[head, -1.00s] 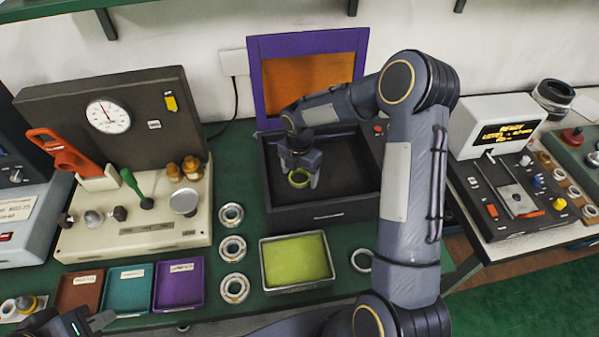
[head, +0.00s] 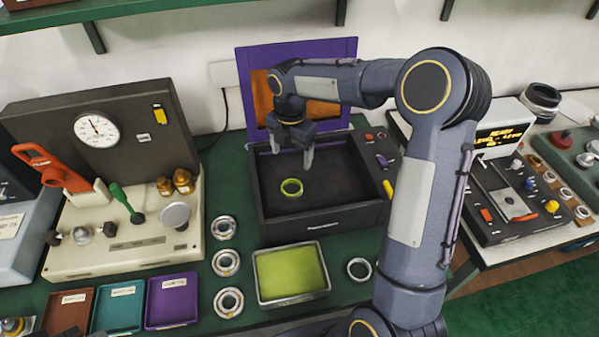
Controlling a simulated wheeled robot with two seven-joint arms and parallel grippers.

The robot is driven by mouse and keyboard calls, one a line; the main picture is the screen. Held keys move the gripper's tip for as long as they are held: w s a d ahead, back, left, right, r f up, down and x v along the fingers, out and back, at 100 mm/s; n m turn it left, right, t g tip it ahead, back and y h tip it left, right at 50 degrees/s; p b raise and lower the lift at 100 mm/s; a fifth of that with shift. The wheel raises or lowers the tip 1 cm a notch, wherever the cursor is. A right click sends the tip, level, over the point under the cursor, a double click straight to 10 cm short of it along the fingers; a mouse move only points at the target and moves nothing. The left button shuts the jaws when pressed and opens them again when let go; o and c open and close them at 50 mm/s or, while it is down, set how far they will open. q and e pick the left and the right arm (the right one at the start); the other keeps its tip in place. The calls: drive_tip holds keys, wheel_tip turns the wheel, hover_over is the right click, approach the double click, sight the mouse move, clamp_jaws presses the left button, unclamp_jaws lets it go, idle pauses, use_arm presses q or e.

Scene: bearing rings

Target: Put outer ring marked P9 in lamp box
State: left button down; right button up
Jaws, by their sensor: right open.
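A yellow-green ring (head: 291,187) lies flat on the dark floor of the lamp box (head: 325,218), an open black box with a raised purple-framed orange lid (head: 262,100). Its marking is too small to read. My right gripper (head: 292,160) is open and empty, above and behind the ring and apart from it. My left gripper does not show.
Several bearing rings (head: 227,263) stand in a column left of a tray of yellow-green liquid (head: 290,272). Another ring (head: 359,269) lies right of the tray. Brown, teal and purple trays (head: 172,300) lie front left. A gauge tester (head: 110,250) stands behind them.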

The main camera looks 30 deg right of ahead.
drive_tip(key=s+r+m+t+y, duration=0.1)
drive_tip(key=s+r+m, duration=0.3)
drive_tip(key=s+m, duration=0.3)
drive_tip(key=s+r+m+t, duration=0.2)
drive_tip(key=s+r+m, duration=0.35)
drive_tip(key=s, duration=0.35)
drive_tip(key=s+a+f+m+t+y, duration=0.1)
drive_tip(key=s+a+m, duration=0.1)
drive_tip(key=s+m, duration=0.4)
drive_tip(key=s+a+f+m+t+y, duration=0.1)
drive_tip(key=s+a+f+m, duration=0.1)
drive_tip(key=s+m, duration=0.3)
drive_tip(key=shift+s+m+t+y, duration=0.3)
drive_tip(key=shift+s+m+y, duration=0.1)
drive_tip(key=shift+m, duration=0.65)
drive_tip(key=shift+f, duration=0.1)
